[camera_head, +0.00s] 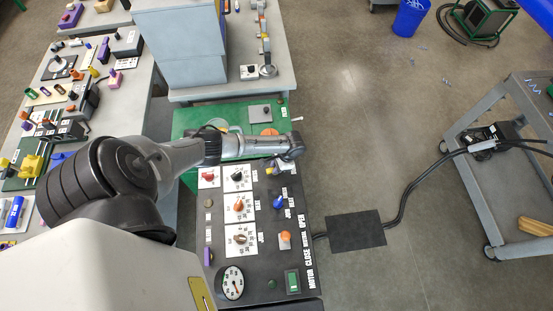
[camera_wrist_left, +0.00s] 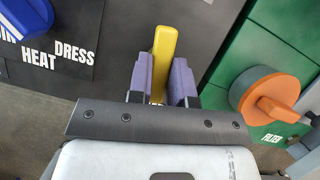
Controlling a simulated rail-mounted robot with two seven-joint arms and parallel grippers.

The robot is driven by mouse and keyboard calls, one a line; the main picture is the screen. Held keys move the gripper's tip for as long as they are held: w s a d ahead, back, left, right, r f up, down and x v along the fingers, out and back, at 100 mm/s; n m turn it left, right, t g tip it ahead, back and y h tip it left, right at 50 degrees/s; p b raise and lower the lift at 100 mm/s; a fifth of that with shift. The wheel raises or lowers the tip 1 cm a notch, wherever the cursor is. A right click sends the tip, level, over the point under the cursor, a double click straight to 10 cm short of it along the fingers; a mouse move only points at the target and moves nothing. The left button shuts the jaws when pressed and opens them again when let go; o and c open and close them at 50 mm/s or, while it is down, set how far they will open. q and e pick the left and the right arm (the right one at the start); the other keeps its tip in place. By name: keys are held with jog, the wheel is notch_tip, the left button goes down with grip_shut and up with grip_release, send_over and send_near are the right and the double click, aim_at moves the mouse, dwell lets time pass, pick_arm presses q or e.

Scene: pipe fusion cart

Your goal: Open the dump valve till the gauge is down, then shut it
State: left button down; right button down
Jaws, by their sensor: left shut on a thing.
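My left arm reaches across the top of the black control panel in the head view, and my left gripper (camera_head: 282,165) is at its far right corner. In the left wrist view the purple fingers of my left gripper (camera_wrist_left: 163,78) are shut on a yellow handle (camera_wrist_left: 164,42), which sticks out beyond them. It looks like the dump valve's handle, but I see no readable label on it. The round white gauge (camera_head: 232,283) is at the panel's near left corner; its needle is too small to read. My right gripper is not in view.
The panel carries red, orange and blue knobs, including a blue one (camera_head: 279,203), and a green switch (camera_head: 293,282). An orange knob (camera_wrist_left: 272,96) on the green unit is close right of the gripper.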

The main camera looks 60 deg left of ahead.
pick_arm(q)
jog(key=shift+m, duration=0.5)
jog(key=c, duration=1)
grip_release()
jog(key=shift+c, duration=0.2)
jog(key=shift+r, duration=0.1)
jog(key=shift+w+r, duration=0.1)
jog(key=shift+r, duration=0.2)
jog(key=p+v, duration=0.1)
jog(key=v, duration=1.2)
jog(key=shift+d, duration=0.3)
